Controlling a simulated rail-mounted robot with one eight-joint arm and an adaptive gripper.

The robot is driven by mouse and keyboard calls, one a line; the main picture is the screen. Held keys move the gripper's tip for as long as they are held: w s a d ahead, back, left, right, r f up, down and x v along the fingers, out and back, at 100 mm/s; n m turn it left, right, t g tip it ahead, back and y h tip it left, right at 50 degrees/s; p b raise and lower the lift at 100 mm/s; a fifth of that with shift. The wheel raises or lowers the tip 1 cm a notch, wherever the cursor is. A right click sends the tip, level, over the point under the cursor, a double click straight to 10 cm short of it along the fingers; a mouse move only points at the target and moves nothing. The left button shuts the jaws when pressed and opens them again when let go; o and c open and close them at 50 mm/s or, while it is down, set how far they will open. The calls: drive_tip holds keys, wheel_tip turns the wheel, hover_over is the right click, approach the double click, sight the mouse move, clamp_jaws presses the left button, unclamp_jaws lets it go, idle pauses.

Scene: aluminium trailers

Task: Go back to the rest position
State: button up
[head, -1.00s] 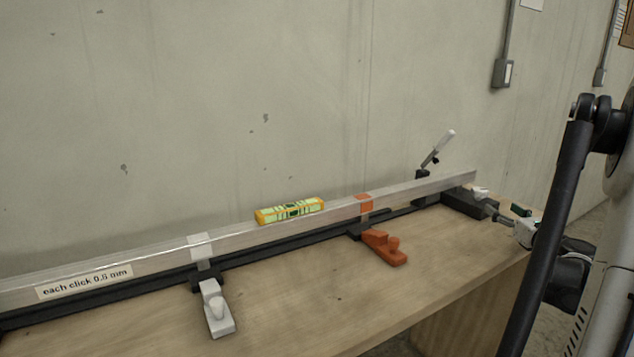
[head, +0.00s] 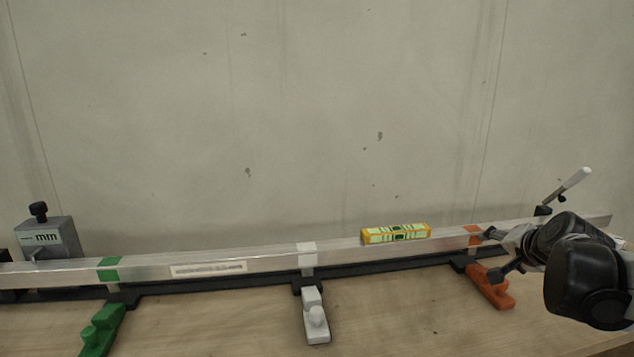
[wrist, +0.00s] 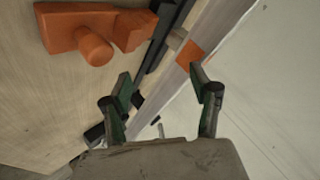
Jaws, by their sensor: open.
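My gripper (wrist: 165,90) is open and empty in the wrist view, its two fingers spread apart close to the aluminium bar (wrist: 215,35) with its orange mark. In the head view my gripper (head: 492,253) is at the right, beside the bar (head: 345,252) and near the orange clamp (head: 492,287). The orange clamp also shows large at the upper left of the wrist view (wrist: 95,30). The head view shows the fingertips small and partly hidden by the wrist.
A white clamp (head: 316,318) and a green clamp (head: 102,329) stand in front of the bar on the wooden bench (head: 230,325). A grey block marked mm (head: 50,238) stands at the left end. A white-handled lever (head: 568,188) rises behind my arm. The wall is close behind.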

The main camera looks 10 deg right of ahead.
drive_tip(key=s+a+r+n+g+y+p, duration=0.1)
drive_tip(key=s+a+n+p, duration=0.2)
drive_tip(key=s+a, duration=0.3)
drive_tip(key=s+a+r+n+g+p, duration=0.1)
drive_tip(key=s+a+n, duration=0.4)
drive_tip(key=a, duration=0.7)
drive_tip(key=s+a+r+n+g+y+p, duration=0.1)
drive_tip(key=s+a+r+n+p, duration=0.1)
drive_tip(key=s+a, duration=0.5)
drive_tip(key=a+n+p, duration=0.1)
drive_tip(key=a+p, duration=0.1)
drive_tip(key=a, duration=0.1)
drive_tip(key=shift+s+n+g+y+p, duration=0.15)
drive_tip(key=shift+n+g+y+p, duration=0.15)
drive_tip(key=shift+n+p, duration=0.1)
